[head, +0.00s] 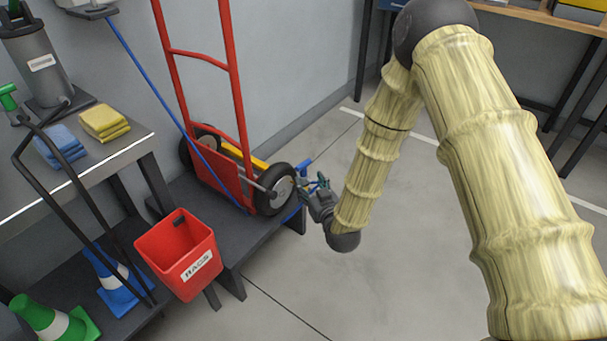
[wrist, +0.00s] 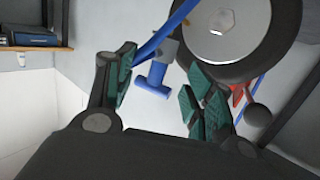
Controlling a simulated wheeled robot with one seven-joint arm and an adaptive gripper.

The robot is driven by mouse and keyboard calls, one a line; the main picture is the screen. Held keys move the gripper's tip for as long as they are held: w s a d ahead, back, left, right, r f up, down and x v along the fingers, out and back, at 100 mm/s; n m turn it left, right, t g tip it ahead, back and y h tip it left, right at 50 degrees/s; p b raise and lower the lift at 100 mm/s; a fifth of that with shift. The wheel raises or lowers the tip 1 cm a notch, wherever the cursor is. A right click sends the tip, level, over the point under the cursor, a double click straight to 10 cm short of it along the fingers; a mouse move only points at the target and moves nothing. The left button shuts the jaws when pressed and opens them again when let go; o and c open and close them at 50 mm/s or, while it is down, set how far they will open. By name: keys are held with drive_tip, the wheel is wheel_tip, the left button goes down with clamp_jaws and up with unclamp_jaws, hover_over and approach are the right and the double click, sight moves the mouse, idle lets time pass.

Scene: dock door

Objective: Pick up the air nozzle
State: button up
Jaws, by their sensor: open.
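The air nozzle (wrist: 153,80), blue with a grey fitting, shows in the wrist view beyond my fingers, between the two of them. A blue hose (wrist: 160,36) shows beside its upper end. My gripper (wrist: 160,88) is open, with green pads on both fingers and nothing held. In the head view, my gripper (head: 320,190) is at the right of the hand truck's wheel (head: 276,190). Small blue parts show around the gripper and wheel there, but I cannot tell clearly which is the nozzle.
The red hand truck (head: 237,90) stands on a low dark platform (head: 240,238). A red "RAGS" bin (head: 190,262) hangs at its front left. A bench (head: 95,165) with yellow and blue cloths is at the left. The floor (head: 400,270) below my gripper is clear.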

sight(305, 176)
drive_tip(key=shift+b+x, duration=0.85)
drive_tip(key=shift+x, duration=2.3)
drive_tip(key=shift+r, duration=0.1)
clamp_jaws()
